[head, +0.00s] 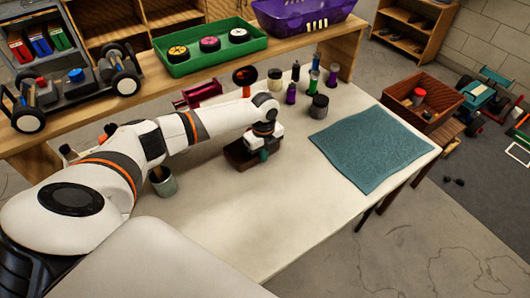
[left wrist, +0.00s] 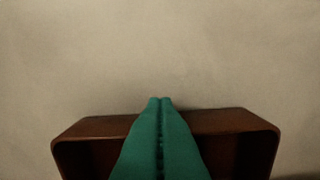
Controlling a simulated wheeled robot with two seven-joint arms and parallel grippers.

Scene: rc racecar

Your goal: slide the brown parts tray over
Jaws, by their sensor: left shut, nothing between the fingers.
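The brown parts tray (head: 238,155) is a small dark-brown box on the white table (head: 225,210), partly hidden under my left gripper and wrist. In the left wrist view the tray's rim (left wrist: 90,127) crosses the bottom of the picture. My left gripper (head: 264,155) has green fingers, pressed together with nothing between them, pointing down at the tray. In the left wrist view the shut fingertips (left wrist: 160,101) overlap the tray's far rim. I cannot tell whether they touch it. My right gripper is not in view.
A teal mat (head: 372,152) lies to the right on the table. A grey cup (head: 163,182) stands left of the tray. A green tray of wheels (head: 212,55) sits on the back shelf. The table front is clear.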

